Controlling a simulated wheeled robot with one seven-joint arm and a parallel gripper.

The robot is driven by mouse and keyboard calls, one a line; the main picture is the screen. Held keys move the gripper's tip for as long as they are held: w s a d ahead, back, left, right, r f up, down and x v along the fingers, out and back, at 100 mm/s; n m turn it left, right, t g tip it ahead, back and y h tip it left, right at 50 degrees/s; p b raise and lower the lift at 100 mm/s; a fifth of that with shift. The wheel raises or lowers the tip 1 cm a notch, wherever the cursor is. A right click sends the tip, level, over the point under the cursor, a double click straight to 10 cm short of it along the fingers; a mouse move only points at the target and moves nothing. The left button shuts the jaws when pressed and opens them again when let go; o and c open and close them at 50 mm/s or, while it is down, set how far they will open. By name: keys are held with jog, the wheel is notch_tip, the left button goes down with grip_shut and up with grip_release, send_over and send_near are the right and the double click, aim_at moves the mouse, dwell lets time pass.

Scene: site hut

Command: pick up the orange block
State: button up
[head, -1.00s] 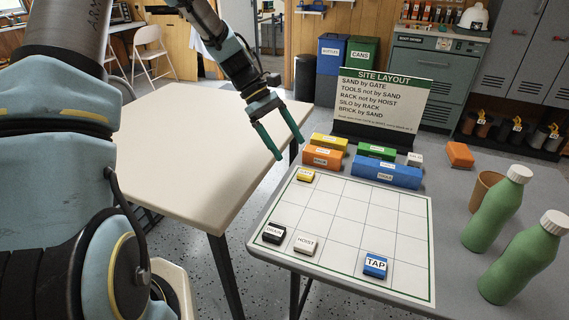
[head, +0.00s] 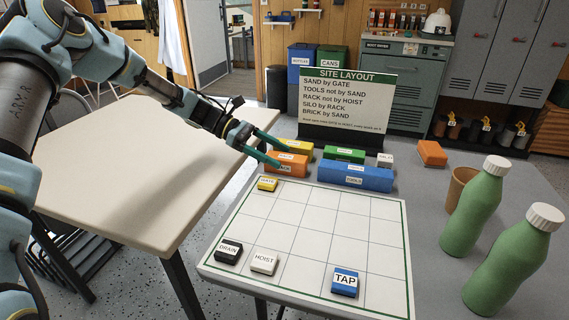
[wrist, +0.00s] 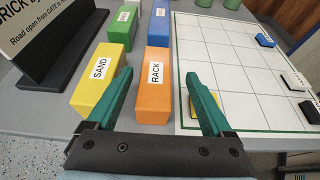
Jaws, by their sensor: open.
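The orange block (head: 289,165), labelled RACK, lies on the grey table among the coloured blocks. In the wrist view the orange block (wrist: 152,108) is in the middle, between the two teal fingers, with gaps on both sides. My gripper (head: 283,157) is open and reaches in from the left at the orange block. In the wrist view my gripper (wrist: 158,75) has its left finger over the yellow block's edge and its right finger over the board's edge. I cannot tell how far the fingertips are above the blocks.
A yellow SAND block (wrist: 90,98) stands close left of the orange block. A blue TOOLS block (head: 356,178) and a green block (head: 344,155) are beside it. The gridded board (head: 330,215) holds small tiles. Green bottles (head: 474,212) stand right. A sign (head: 345,105) stands behind.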

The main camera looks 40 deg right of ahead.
aim_at(306, 169)
jog(key=x, duration=0.5)
jog(key=shift+w+d+f+p, duration=0.2)
jog(key=shift+f+p, duration=0.05)
jog(key=shift+p, duration=0.1)
jog(key=shift+c, duration=0.2)
grip_shut()
